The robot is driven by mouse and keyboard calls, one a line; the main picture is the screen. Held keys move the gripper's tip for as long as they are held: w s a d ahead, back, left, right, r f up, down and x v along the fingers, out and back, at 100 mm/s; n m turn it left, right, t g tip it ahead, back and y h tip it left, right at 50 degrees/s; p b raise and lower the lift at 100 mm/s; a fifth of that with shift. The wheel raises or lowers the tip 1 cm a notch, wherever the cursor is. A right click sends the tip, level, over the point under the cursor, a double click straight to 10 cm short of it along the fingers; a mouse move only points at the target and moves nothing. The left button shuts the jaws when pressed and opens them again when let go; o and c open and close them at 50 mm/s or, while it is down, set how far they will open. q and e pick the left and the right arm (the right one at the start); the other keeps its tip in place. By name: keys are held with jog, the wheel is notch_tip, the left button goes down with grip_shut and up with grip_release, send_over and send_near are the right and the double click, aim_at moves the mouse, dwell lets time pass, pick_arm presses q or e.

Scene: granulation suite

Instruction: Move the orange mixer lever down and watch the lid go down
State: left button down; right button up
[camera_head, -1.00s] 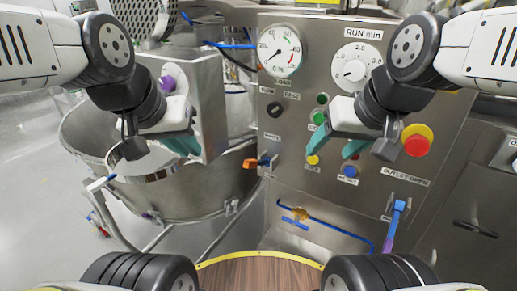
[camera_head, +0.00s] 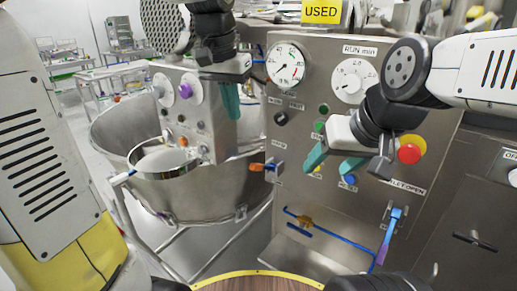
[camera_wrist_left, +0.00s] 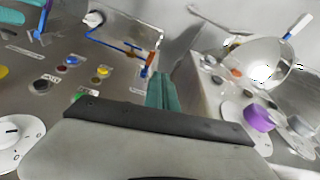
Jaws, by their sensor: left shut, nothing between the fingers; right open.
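The orange mixer lever (camera_head: 257,167) sticks out from the left edge of the steel control panel (camera_head: 330,195), low down; it also shows in the left wrist view (camera_wrist_left: 144,72), just past my fingertips. My left gripper (camera_head: 232,118) is shut and empty, teal fingers pointing down, in front of the mixer's grey head box, above the lever and apart from it in the head view. My right gripper (camera_head: 334,165) is open and empty before the panel's lower buttons. The large steel mixer bowl (camera_head: 200,195) stands left of the panel; I cannot clearly make out its lid.
A red emergency button (camera_head: 409,152) on a yellow base is right of my right gripper. A blue handle (camera_head: 393,222) and blue pipe sit low on the panel. A smaller steel bowl (camera_head: 165,165) is by the mixer. A wooden round top with yellow edge is in front.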

pick_arm(q)
jog(key=m+g, duration=0.2)
send_over(260, 164)
jog(key=w, duration=0.1)
jog(key=f, duration=0.2)
jog(key=shift+y, duration=0.4)
jog(key=f, duration=0.6)
jog(key=d+f, duration=0.1)
jog(key=f, duration=0.3)
jog(key=shift+w, duration=0.4)
jog(key=shift+s+a+f, duration=0.3)
jog(key=shift+s+f, duration=0.05)
jog(key=shift+f, duration=0.3)
jog(key=shift+s+a+f, duration=0.25)
jog(key=shift+s+f, duration=0.05)
jog(key=shift+f, duration=0.3)
jog(key=shift+s+a+f, duration=0.1)
jog(key=shift+s+f, duration=0.05)
jog(key=shift+f, duration=0.15)
